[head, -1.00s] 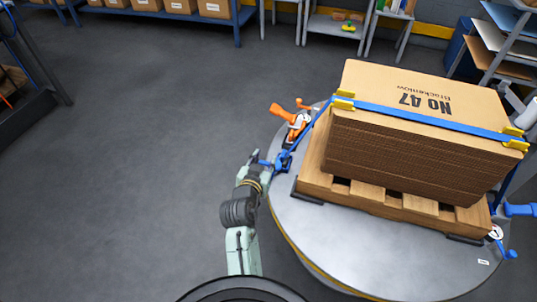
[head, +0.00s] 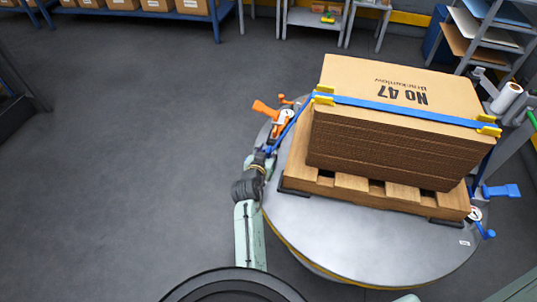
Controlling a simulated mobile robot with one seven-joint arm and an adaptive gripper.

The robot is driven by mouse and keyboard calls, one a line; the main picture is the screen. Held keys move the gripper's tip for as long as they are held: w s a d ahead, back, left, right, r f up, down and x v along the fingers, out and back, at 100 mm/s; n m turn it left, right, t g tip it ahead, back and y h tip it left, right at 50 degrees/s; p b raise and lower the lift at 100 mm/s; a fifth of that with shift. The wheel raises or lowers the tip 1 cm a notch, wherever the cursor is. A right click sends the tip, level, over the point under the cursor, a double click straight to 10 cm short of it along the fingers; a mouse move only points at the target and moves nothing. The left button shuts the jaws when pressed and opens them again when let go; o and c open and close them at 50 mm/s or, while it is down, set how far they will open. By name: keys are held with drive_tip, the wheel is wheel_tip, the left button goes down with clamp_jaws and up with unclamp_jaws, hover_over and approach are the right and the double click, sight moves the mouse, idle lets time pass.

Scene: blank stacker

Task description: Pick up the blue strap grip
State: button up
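A blue strap (head: 400,109) runs over a stack of brown cardboard blanks (head: 395,155), with yellow corner guards at the top edges. On the left it slopes down to the turntable's edge near an orange-handled buckle (head: 284,118). My gripper (head: 268,150) is at that lower left end, beside or over the strap. It is small and partly hidden by my own wrist, so its fingers and any grip on the strap are unclear. A blue grip (head: 502,191) sticks out at the right of the stack, and a smaller blue handle (head: 487,230) is below it.
The stack rests on a wooden pallet (head: 350,199) on a round grey turntable (head: 375,250) with a yellow-edged rim. A rack (head: 490,35) and a white roll (head: 507,97) stand at the right. Shelves with boxes line the back. The floor at left is clear.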

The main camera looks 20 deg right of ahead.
drive_tip(key=shift+w+d+f, duration=0.1)
drive_tip(key=shift+w+d, duration=0.05)
drive_tip(key=shift+w, duration=0.05)
drive_tip(key=shift+c, duration=0.4)
clamp_jaws()
